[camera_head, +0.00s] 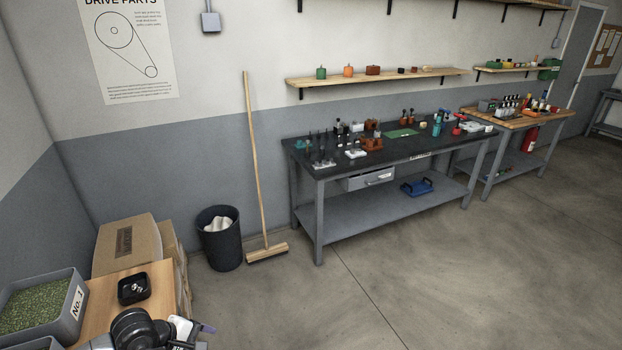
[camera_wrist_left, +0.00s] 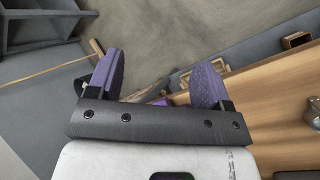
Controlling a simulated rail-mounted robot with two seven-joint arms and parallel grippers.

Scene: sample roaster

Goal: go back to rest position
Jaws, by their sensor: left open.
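My right gripper is not in view.
The wooden tabletop (camera_head: 101,296) bears a grey bin (camera_head: 62,322) of green beans and a black tray (camera_head: 134,289). Cardboard boxes (camera_head: 128,243), a waste bin (camera_head: 220,240) and a broom (camera_head: 252,160) stand behind. A dark workbench (camera_head: 415,153) is across the clear floor.

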